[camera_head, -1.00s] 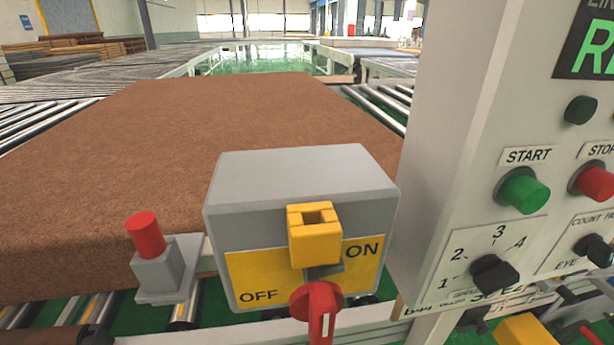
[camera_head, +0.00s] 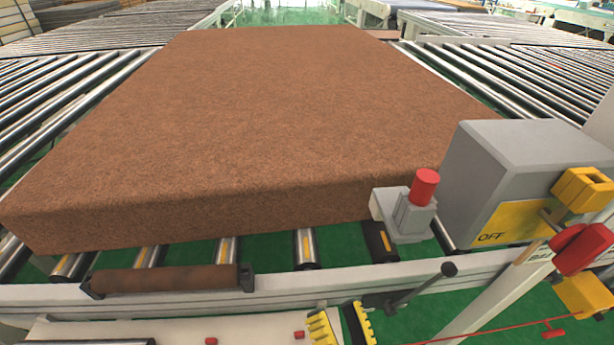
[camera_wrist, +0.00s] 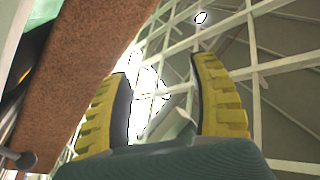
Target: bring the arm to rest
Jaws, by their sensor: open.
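My gripper (camera_head: 341,326) shows at the bottom edge of the head view, with its two yellow ribbed fingertips apart. It is in front of the conveyor's front rail, below the brown mattress. In the wrist view my gripper (camera_wrist: 162,105) is open, with nothing between its fingers. The wrist camera looks up toward the roof beams. The brown mattress (camera_head: 260,110) lies flat on the rollers; its side also shows in the wrist view (camera_wrist: 85,75) at the left. My arm is otherwise out of the head view.
A grey switch box (camera_head: 510,160) with a red handle (camera_head: 580,248) stands at the right. A red-topped button post (camera_head: 424,187) is beside it. A black-knobbed lever (camera_head: 425,285) sticks out near my gripper. A brown roller (camera_head: 165,279) sits on the front rail (camera_head: 300,284).

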